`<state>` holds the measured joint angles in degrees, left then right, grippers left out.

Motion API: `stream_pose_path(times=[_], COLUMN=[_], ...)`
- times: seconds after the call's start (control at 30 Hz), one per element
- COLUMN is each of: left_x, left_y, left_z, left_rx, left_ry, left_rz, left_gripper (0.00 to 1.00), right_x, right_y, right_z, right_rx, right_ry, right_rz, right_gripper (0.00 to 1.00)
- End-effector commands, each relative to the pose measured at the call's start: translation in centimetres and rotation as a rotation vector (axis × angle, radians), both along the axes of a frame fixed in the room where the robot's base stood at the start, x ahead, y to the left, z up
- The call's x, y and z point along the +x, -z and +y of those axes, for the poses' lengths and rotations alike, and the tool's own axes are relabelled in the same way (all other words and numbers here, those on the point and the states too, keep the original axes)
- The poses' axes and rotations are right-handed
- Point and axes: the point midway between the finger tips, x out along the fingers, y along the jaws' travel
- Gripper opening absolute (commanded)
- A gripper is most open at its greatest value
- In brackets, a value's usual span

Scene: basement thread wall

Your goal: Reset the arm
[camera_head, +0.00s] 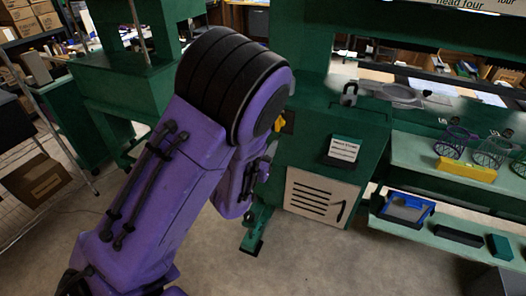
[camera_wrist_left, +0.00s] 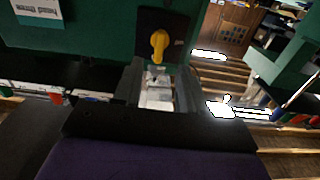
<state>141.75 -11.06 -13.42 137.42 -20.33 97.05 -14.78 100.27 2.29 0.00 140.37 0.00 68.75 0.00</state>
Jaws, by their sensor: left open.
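My left arm (camera_head: 165,190), purple with a black elbow, fills the left middle of the head view, bent at the elbow. Its elbow and forearm hide most of the left gripper there. In the left wrist view my left gripper (camera_wrist_left: 158,86) shows two grey fingers spread apart with nothing held between them. A yellow knob (camera_wrist_left: 158,44) on a dark plate sits on the green machine just beyond the fingertips. The knob also shows in the head view (camera_head: 279,123), beside the elbow. My right gripper is in neither view.
The green machine cabinet (camera_head: 318,150) with a white slotted panel (camera_head: 313,199) stands close to the arm. Green shelves at right hold a yellow block (camera_head: 466,169), a blue tray (camera_head: 406,208) and wire holders. A wire rack with boxes (camera_head: 37,182) stands left. Bare floor shows below.

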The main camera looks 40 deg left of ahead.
Motion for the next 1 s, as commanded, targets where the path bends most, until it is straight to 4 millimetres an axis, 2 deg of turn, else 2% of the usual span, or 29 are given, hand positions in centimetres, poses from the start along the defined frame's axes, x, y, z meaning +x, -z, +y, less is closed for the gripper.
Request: stream_pose_path(times=[0.17, 0.63, 0.73, 0.77, 0.87, 0.9, 0.97, 1.0], left_x=[-1.2, -1.2, -1.2, -1.4, -4.1, -5.8, -9.0, -11.4], left_y=[0.0, 0.0, 1.0, 2.0, 9.4, 12.7, 17.3, 20.2], left_z=[-0.3, -0.3, -0.1, -0.1, -0.5, -0.8, -1.2, -1.6], left_rx=[0.000, -0.003, -0.035, -0.061, -0.174, -0.218, -0.277, -0.310], left_ry=[0.000, 0.000, -0.012, -0.027, -0.094, -0.124, -0.171, -0.203], left_rz=[0.000, -0.001, 0.048, 0.085, 0.295, 0.390, 0.528, 0.617], left_gripper=[0.41, 0.41, 0.41, 0.41, 0.41, 0.41, 0.41, 0.41], right_x=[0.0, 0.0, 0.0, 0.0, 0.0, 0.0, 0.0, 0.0], right_y=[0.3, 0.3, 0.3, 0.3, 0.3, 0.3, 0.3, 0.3], right_z=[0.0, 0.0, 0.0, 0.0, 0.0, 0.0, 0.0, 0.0], right_rx=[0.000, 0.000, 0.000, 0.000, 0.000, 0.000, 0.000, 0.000], right_ry=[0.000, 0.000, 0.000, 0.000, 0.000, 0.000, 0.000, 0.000], right_rz=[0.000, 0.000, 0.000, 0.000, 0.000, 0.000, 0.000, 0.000], right_gripper=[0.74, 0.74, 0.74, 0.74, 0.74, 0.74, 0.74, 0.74])
